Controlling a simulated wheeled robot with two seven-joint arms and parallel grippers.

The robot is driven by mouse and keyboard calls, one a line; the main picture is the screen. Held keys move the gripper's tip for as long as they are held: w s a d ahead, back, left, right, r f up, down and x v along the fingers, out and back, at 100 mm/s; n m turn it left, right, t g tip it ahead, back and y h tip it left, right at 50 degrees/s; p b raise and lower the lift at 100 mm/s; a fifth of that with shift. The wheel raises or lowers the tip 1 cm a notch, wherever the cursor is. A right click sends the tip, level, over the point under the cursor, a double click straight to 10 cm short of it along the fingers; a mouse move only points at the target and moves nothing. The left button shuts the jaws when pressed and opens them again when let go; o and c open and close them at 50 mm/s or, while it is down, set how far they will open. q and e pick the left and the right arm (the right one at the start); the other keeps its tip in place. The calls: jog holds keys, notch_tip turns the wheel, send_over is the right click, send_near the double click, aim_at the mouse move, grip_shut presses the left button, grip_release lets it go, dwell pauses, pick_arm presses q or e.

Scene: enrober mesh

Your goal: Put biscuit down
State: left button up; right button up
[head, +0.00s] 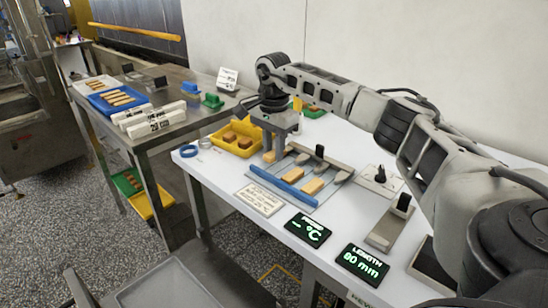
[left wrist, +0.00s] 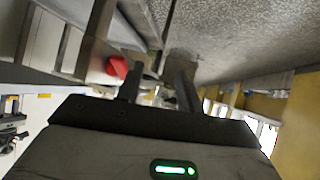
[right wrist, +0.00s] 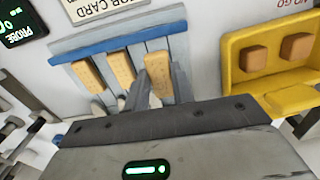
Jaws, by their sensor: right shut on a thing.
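My right gripper (head: 274,143) is shut on a tan biscuit (right wrist: 158,76), which points down between its fingers at one end of the slatted rack (right wrist: 186,58). In the head view the held biscuit (head: 269,157) is upright below the fingers; I cannot tell whether it touches the rack. Two more biscuits (right wrist: 88,76) (right wrist: 122,69) lie side by side on the rack, short of its blue bar (right wrist: 125,43); they also show in the head view (head: 291,174) (head: 312,187). My left gripper (left wrist: 158,80) is open and empty, away from the table.
A yellow tray (head: 250,150) with brown pieces stands left of the rack. A job card (head: 260,198), a probe display (head: 308,230) and a length display (head: 363,263) lie in front. A steel table at left holds a blue tray (head: 99,106) of biscuits.

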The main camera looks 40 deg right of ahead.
aim_at(274, 158)
notch_tip(274, 158, down, 2)
jog(key=shift+d+f, duration=0.1)
jog(key=shift+f, duration=0.15)
jog(key=shift+f+p, duration=0.3)
jog(key=shift+f, duration=0.1)
pick_arm(q)
jog(key=shift+s+f, duration=0.1)
pick_arm(e)
jog(key=shift+f, duration=0.2)
jog(key=o, duration=0.8)
jog(key=shift+c, duration=0.2)
pick_arm(q)
jog(key=shift+r, duration=0.2)
pick_arm(e)
jog(key=shift+r, duration=0.2)
